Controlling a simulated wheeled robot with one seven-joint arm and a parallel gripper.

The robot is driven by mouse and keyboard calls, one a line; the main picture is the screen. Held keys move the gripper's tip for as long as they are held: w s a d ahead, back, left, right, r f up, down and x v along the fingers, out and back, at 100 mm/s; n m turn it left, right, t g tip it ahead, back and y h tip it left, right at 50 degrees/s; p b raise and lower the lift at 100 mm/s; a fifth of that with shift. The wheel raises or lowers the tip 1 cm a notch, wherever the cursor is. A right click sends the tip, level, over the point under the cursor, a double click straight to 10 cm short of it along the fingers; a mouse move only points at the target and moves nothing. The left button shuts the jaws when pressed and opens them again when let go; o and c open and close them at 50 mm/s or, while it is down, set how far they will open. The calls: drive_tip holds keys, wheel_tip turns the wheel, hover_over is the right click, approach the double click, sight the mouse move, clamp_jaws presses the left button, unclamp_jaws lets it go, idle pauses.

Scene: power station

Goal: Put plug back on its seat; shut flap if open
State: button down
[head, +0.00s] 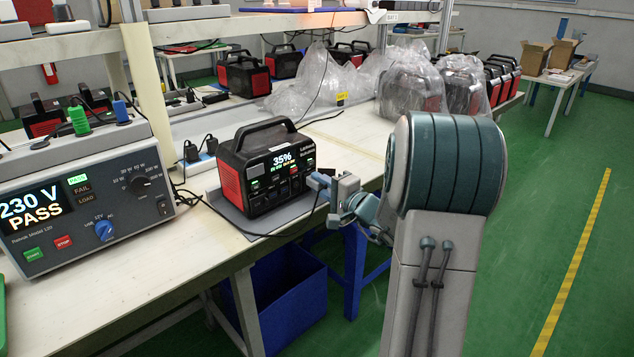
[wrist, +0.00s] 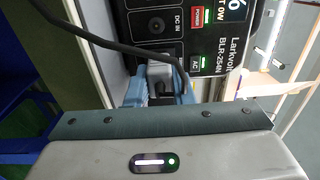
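The black and red power station (head: 262,188) stands on a grey mat on the bench, its lit display reading 35%. My gripper (head: 322,182) is at the right end of its front face. In the wrist view, the blue fingers (wrist: 160,92) close around a grey plug (wrist: 158,76), just below the AC button and close against the station's panel (wrist: 190,22). A black cable (wrist: 95,40) arches to the plug. Whether the plug is in the outlet is hidden by the fingers. I cannot make out a flap or its position.
A tester (head: 85,200) reading 230 V PASS stands at the left, with green and blue plugs on top. The cable (head: 240,233) hangs over the bench's front edge. A blue bin (head: 290,310) is below. Bagged stations (head: 410,85) stand behind. The floor at right is clear.

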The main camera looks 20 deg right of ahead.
drive_tip(key=shift+s+d, duration=0.1)
drive_tip(key=shift+s, duration=0.15)
idle(0.4)
drive_tip(key=shift+b+v, duration=1.05)
drive_tip(key=shift+v, duration=0.8)
